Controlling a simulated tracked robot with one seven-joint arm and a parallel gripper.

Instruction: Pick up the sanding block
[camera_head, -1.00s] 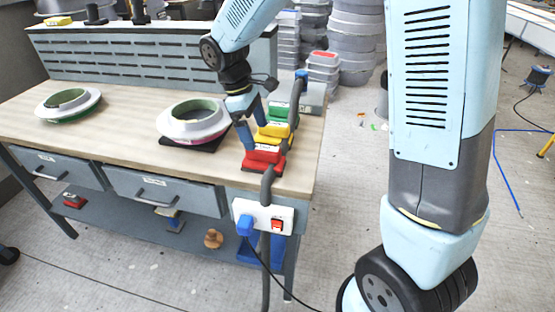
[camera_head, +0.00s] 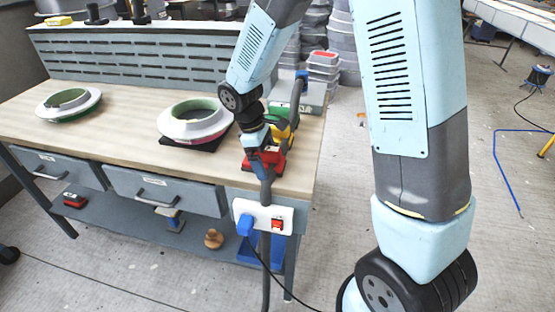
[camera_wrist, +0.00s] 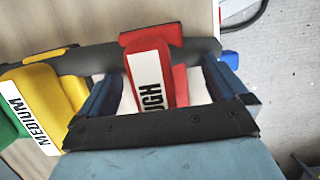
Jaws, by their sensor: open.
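A red sanding block (camera_head: 272,158) stands near the right front corner of the workbench. It also shows in the wrist view (camera_wrist: 166,88), with a white label of which "UGH" is readable. My gripper (camera_wrist: 160,92) is open, with one blue finger on each side of the red block's handle. Contact cannot be told. In the head view my gripper (camera_head: 256,155) partly hides the red block. A yellow sanding block (camera_wrist: 62,88) marked "MEDIUM" is beside it to the left in the wrist view, and a green block (camera_wrist: 8,125) lies beyond it.
A dark hose (camera_head: 296,98) runs by the blocks and down past the power socket (camera_head: 262,216) on the bench edge. A white ring mould (camera_head: 194,120) stands on the bench (camera_head: 118,120) to the left, another (camera_head: 68,104) farther left. The bench between them is clear.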

